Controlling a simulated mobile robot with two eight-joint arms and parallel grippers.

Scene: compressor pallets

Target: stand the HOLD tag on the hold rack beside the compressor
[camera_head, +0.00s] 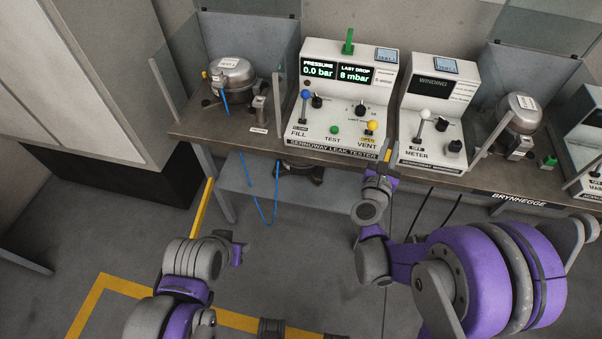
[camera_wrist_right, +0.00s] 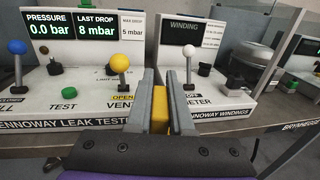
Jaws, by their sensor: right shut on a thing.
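My right gripper (camera_wrist_right: 164,100) is shut on a yellow tag (camera_wrist_right: 160,108). No lettering shows on it, so I cannot read HOLD. In the head view the right gripper (camera_head: 388,160) is at the bench's front edge, between the leak tester and the winding meter. A silver compressor (camera_head: 232,76) with a white label stands at the bench's left end, with a blue hose. Another compressor (camera_head: 522,112) stands at the right. I cannot make out which part is the hold rack. My left gripper (camera_head: 238,252) is low in front of the bench, its jaws unclear.
The leak tester (camera_head: 340,95) has a blue lever, a yellow lever and a green piece upright on top. The winding meter (camera_head: 438,115) has a white-knobbed lever. Clear guards (camera_head: 160,72) stand by the left compressor. A blue hose (camera_head: 273,205) hangs below the bench (camera_head: 208,128).

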